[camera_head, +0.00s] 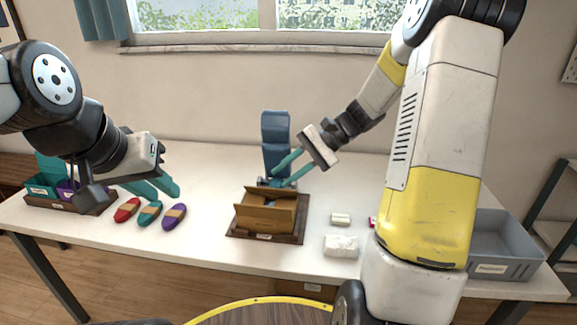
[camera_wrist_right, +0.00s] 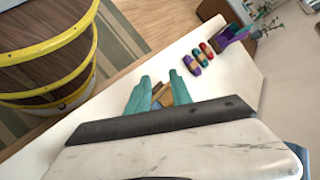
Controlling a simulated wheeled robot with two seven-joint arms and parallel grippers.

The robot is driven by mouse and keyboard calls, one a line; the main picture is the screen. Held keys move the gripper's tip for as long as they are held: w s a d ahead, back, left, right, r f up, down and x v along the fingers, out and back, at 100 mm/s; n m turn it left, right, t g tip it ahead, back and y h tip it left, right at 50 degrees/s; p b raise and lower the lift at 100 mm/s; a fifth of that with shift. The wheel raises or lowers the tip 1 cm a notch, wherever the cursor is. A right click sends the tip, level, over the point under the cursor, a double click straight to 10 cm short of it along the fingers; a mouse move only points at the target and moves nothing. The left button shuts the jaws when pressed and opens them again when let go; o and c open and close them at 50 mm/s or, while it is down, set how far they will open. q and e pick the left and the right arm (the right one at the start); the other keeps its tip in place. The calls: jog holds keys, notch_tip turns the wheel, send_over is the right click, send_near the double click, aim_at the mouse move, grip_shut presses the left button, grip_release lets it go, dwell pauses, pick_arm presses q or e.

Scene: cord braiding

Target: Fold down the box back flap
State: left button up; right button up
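The open brown cardboard box (camera_head: 265,219) sits in a dark wooden tray (camera_head: 234,231) at the middle of the table. Its back panel (camera_head: 270,194) shows along the far side; I cannot tell how far the back flap is tilted. My right gripper (camera_head: 279,178) is just above and behind the box's back edge, its teal fingers apart. In the right wrist view the fingers (camera_wrist_right: 161,82) are also apart, with part of the cardboard showing between and below them; contact is unclear. My left gripper (camera_head: 165,194) is open and empty above the table's left part.
Red, teal and purple cord bundles (camera_head: 150,214) lie left of the box. A teal and purple organizer (camera_head: 42,184) stands far left. A blue stand (camera_head: 275,140) rises behind the box. White packets (camera_head: 341,246) lie to the right, and a grey bin (camera_head: 500,245) is far right.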

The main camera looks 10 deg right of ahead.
jog(key=s+r+n+t+h, duration=0.1)
jog(key=s+r+n+h, duration=0.3)
jog(key=s, duration=0.6)
jog(key=shift+s+d+r+n+t+h, duration=0.3)
jog(key=shift+r+h, duration=0.4)
jog(key=shift+r, duration=0.55)
jog(key=shift+w+d, duration=0.1)
jog(key=shift+w, duration=0.1)
